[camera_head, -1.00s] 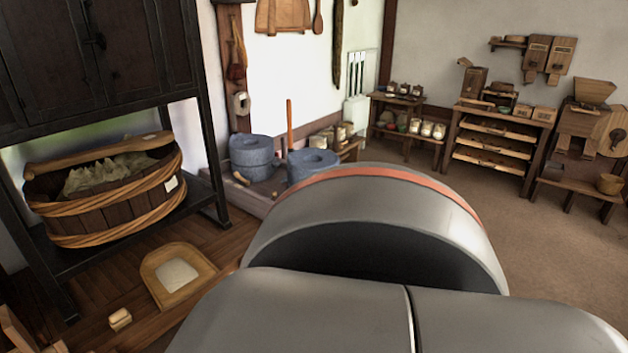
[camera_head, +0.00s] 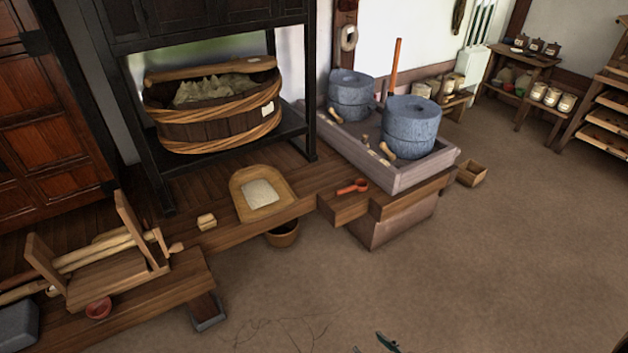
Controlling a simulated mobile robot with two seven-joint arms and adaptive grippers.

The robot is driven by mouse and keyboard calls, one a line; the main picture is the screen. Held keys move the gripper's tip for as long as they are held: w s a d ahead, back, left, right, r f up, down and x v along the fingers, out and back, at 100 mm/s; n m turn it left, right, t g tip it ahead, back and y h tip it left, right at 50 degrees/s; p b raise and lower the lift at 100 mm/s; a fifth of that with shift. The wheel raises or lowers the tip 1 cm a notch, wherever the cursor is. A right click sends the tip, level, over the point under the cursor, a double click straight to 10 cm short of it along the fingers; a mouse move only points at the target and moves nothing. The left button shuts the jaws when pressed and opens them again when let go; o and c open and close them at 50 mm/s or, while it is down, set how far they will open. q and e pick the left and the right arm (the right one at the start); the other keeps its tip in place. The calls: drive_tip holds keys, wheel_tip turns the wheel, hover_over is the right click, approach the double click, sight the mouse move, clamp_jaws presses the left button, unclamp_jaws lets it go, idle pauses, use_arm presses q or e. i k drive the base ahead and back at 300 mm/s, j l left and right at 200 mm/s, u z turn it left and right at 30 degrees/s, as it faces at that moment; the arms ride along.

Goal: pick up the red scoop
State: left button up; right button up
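The red scoop (camera_head: 359,186) lies on the wooden ledge (camera_head: 345,207) in front of the grey-blue stone querns, its handle pointing left. Nothing touches it from my side. Only small dark and teal tips of my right gripper (camera_head: 374,346) show at the bottom edge, well below the scoop and far from it in the picture. Most of that gripper is cut off, so its opening is unclear. My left gripper is out of view.
Two stone querns (camera_head: 411,122) stand in a grey trough (camera_head: 408,181) behind the scoop. A wooden pan (camera_head: 245,207) and a small block (camera_head: 206,222) lie to the left. A small box (camera_head: 471,173) sits on the floor. Open floor (camera_head: 420,270) lies in front.

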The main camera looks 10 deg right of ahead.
sight(361, 186)
drive_tip(key=z, duration=0.65)
drive_tip(key=u, duration=2.75)
drive_tip(key=k+l, duration=0.15)
drive_tip(key=l, duration=0.25)
drive_tip(key=k+l, duration=0.15)
drive_tip(key=l, duration=0.2)
drive_tip(key=k+l, duration=0.1)
drive_tip(key=l, duration=0.3)
drive_tip(key=k+l+z, duration=0.1)
drive_tip(key=l, duration=0.3)
drive_tip(key=k+l, duration=0.2)
drive_tip(key=l, duration=0.2)
drive_tip(key=k+l, duration=0.1)
drive_tip(key=l, duration=0.3)
drive_tip(key=k+l, duration=0.15)
drive_tip(key=l, duration=0.25)
